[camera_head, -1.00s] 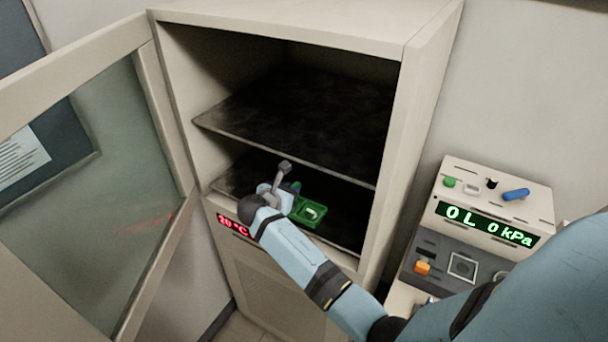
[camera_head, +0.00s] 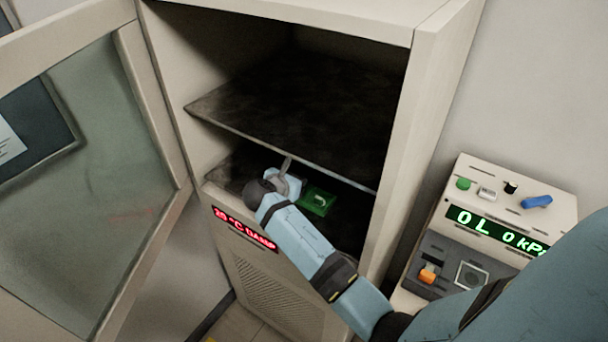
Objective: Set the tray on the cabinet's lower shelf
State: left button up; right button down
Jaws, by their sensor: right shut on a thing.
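The cabinet (camera_head: 429,120) stands open in front of me, with an upper shelf (camera_head: 300,115) and a dark lower shelf (camera_head: 345,226). The green tray (camera_head: 318,203) is inside the lower compartment, at or just above the lower shelf; I cannot tell whether it touches. A small pale item lies in it. My right gripper (camera_head: 289,180) is shut on the tray at its left side. The gripper and wrist hide part of the tray and the shelf's front left. My left gripper is not in view.
The glass cabinet door (camera_head: 95,180) is swung open to the left. The upper shelf's front edge passes close above my gripper. A control box (camera_head: 490,220) with a green display and knobs stands to the right. The lower shelf right of the tray looks clear.

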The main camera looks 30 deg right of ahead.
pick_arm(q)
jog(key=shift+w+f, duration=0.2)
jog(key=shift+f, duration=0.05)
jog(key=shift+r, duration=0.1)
pick_arm(e)
jog(key=shift+a, duration=0.15)
jog(key=c, duration=1)
grip_release()
jog(key=shift+f, duration=0.15)
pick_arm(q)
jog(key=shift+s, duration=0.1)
pick_arm(e)
jog(key=shift+o, duration=0.2)
